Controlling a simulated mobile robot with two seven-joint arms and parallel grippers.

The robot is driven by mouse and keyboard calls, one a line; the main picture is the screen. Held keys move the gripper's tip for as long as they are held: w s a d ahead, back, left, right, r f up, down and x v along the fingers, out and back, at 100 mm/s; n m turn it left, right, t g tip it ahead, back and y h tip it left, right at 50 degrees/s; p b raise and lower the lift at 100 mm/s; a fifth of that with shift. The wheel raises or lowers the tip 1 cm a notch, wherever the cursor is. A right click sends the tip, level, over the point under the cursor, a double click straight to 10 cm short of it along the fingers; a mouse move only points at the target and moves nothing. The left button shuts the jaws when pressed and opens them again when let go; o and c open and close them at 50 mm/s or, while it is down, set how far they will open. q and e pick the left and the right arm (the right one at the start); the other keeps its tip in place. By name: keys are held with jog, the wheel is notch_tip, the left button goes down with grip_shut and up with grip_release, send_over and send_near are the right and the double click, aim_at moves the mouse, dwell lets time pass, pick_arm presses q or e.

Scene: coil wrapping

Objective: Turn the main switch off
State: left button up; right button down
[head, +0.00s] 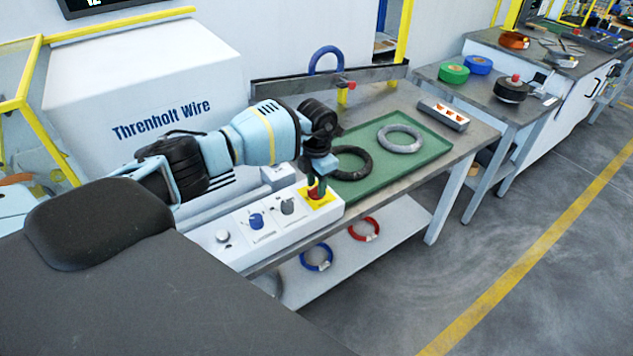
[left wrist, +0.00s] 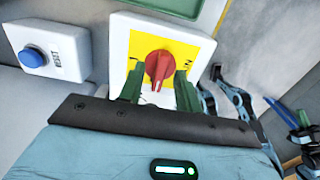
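The main switch is a red rotary knob (left wrist: 158,68) on a yellow plate (left wrist: 188,56), at the right end of a white control panel (head: 232,247). My left gripper (head: 318,184) is over this switch and hides part of it in the head view. In the left wrist view its two green fingers (left wrist: 159,88) stand on either side of the red knob, with a gap visible between them and the knob. The knob's handle points roughly up and down in that view.
The panel also carries a blue knob (head: 256,221) and a grey knob (head: 287,205). A small box with a blue button (left wrist: 32,57) stands close by. Behind lies a green tray (head: 432,152) with a dark coil (head: 353,163) and a grey coil (head: 400,138). Floor at right is clear.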

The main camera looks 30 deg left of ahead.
aim_at(316, 186)
pick_arm(q)
jog(key=shift+r, duration=0.1)
notch_tip(316, 186, up, 8)
jog(key=shift+f, duration=0.2)
dwell(0.6)
